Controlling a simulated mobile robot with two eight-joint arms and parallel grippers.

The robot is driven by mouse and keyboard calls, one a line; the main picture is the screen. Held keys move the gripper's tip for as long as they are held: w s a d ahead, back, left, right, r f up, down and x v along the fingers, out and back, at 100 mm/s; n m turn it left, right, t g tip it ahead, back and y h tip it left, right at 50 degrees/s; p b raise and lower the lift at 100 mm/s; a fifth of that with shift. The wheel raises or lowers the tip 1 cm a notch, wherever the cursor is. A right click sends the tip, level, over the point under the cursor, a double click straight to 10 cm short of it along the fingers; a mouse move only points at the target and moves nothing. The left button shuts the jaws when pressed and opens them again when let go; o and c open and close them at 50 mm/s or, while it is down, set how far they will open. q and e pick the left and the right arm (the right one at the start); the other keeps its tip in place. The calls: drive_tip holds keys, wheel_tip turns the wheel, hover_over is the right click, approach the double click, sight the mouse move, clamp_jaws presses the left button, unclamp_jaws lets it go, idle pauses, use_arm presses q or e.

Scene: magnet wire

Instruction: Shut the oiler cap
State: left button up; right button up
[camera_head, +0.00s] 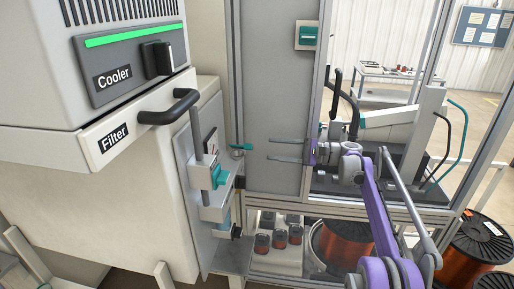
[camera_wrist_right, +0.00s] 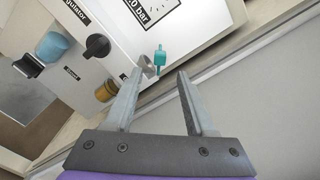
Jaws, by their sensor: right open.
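The oiler sits on the panel of the air unit. In the right wrist view its amber bowl (camera_wrist_right: 105,92) is at the left, beside the left finger. A small teal cap-like part (camera_wrist_right: 159,58) stands by a round grey piece (camera_wrist_right: 148,70) just beyond the fingertips. In the head view the teal part (camera_head: 240,146) lies above the round metal piece (camera_head: 237,154). I cannot tell exactly how far the cap is open. My right gripper (camera_head: 269,150) is open and empty, pointing left, apart from the teal part. My left gripper is not in view.
A black regulator knob (camera_wrist_right: 97,46) and blue bowl (camera_wrist_right: 53,45) share the panel. In the head view a teal-handled valve (camera_head: 219,175) and the black Filter handle (camera_head: 169,107) stand left of the oiler. A grey cabinet panel (camera_head: 275,85) rises behind my gripper.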

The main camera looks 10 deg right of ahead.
sight(242, 147)
drive_tip(key=x, duration=0.6)
drive_tip(key=shift+a, duration=0.25)
drive_tip(key=shift+c, duration=0.2)
clamp_jaws()
